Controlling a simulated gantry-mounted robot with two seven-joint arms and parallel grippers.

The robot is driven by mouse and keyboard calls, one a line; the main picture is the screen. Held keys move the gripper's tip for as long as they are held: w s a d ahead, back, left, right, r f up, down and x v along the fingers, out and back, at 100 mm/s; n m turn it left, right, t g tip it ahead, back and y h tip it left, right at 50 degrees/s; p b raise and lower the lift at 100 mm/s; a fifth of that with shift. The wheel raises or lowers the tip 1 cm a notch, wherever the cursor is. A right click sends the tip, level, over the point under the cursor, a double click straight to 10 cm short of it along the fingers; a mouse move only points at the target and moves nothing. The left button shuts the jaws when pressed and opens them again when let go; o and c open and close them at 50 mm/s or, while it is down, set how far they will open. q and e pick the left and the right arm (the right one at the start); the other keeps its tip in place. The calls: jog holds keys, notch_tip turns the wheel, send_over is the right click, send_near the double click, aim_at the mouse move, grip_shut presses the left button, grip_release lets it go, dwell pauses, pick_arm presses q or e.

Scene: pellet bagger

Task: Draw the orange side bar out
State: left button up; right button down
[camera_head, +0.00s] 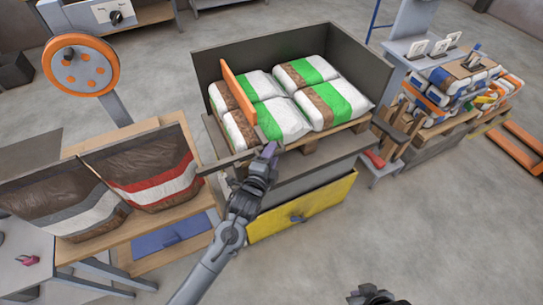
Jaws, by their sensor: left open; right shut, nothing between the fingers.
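My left gripper is open at the near left corner of the bag stack, just in front of the bar's near end. I cannot tell whether its fingers touch the bar. My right gripper (372,294) is shut and empty at the bottom edge of the view, far from the bar, and partly cut off.
A yellow drawer front (300,208) is below the bay. A loaded pallet (460,85) stands at the right. The floor at lower right is clear.

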pick_arm(q)
jog(key=shift+w+d, duration=0.1)
jog(key=shift+w, duration=0.05)
pick_arm(e)
jog(key=shift+f, duration=0.1)
pick_arm(q)
grip_shut()
